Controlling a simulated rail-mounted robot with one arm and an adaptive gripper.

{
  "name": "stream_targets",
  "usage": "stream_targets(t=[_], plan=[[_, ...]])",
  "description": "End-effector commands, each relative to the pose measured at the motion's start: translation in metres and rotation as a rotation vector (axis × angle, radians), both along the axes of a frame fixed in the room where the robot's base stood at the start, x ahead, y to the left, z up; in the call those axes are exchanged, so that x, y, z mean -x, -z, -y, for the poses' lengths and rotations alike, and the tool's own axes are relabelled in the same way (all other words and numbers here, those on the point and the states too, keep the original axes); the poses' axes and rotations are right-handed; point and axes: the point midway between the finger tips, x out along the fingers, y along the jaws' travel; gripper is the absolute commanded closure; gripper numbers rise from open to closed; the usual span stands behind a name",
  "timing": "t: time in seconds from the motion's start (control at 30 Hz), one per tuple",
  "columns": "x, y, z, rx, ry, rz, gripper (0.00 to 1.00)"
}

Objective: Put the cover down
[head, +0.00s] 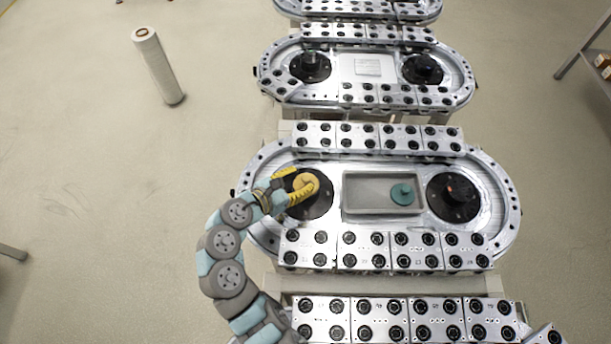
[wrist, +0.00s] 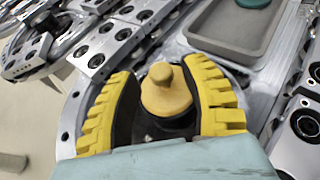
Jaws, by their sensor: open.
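An orange-tan cover (wrist: 166,91) with a round knob sits on the black hub at the left end of the middle ring track. In the head view the cover (head: 305,183) is partly hidden by my gripper. My gripper (head: 296,187) has yellow ribbed fingers. In the wrist view my gripper (wrist: 166,100) is open, with one finger on each side of the cover and visible gaps between. A teal round cover (head: 402,193) with a knob lies in the right part of a grey tray (head: 360,208) in the middle of the track.
Metal blocks (head: 391,251) with black round holes line the track's near and far sides. More ring tracks lie behind and in front. A white cylinder (head: 157,66) stands on open floor at the left.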

Motion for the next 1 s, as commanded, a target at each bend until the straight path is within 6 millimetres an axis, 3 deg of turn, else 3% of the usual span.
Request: stream_targets(t=[0.6,1.0], plan=[[0.050,-0.032,-0.056,0.000,-0.004,0.001,0.54],[0.059,-0.037,-0.064,0.001,0.000,0.001,0.54]])
